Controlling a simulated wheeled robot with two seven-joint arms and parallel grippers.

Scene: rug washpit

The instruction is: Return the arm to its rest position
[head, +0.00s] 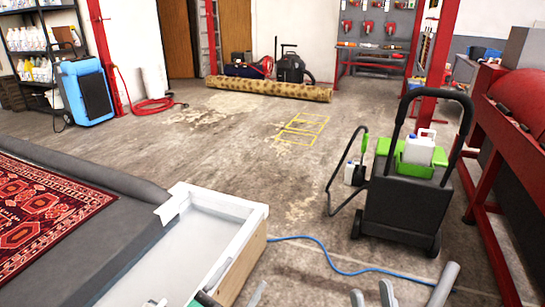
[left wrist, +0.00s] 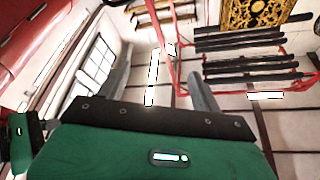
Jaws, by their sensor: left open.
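My left gripper (left wrist: 157,58) shows in the left wrist view as a green body with a black front plate and two grey fingers. The fingers stand well apart with nothing between them, so it is open and empty. Behind them are the upper wall, windows and hanging racks, so it points upward. At the bottom edge of the head view, several grey finger ends show, with a bit of green further left. The right gripper (head: 416,288) seems to be among the finger ends at the lower right. Its body is cut off, and I cannot tell which ends pair up.
A white-topped, wood-sided trough edge (head: 240,205) and a red patterned rug (head: 45,215) lie at left. A black cart (head: 405,205) stands at right beside a red machine (head: 520,100). A blue hose (head: 330,258) crosses the floor.

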